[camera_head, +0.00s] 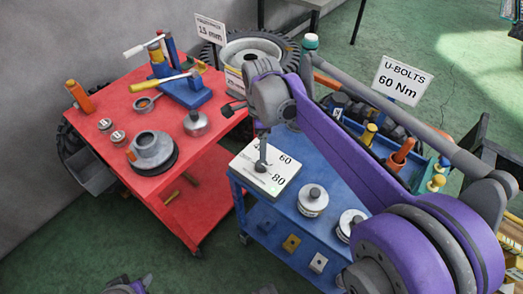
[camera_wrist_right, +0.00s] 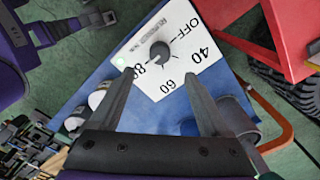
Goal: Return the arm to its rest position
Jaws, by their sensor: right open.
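My right arm (camera_head: 345,150) is purple and grey and reaches in from the right over the blue cart. My right gripper (camera_wrist_right: 162,88) is open, with its two dark fingers apart and nothing held between them. The white dial box (camera_head: 282,183) lies on the blue cart below this gripper; its face shows OFF, 40, 60 and 80. Its dark round knob (camera_wrist_right: 160,51) shows just past the fingertips in the wrist view. A small dark part at the bottom edge of the head view may be my left gripper (camera_head: 130,286); its jaws cannot be made out.
The blue cart (camera_head: 330,229) carries round metal weights and a tray of tools beside the U-BOLTS 60 Nm sign (camera_head: 401,80). The red cart (camera_head: 116,105) at left holds a blue vice (camera_head: 190,92), a grey flanged part (camera_head: 152,150) and a 13 mm sign (camera_head: 210,29). Green floor (camera_head: 70,245) is clear at front left.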

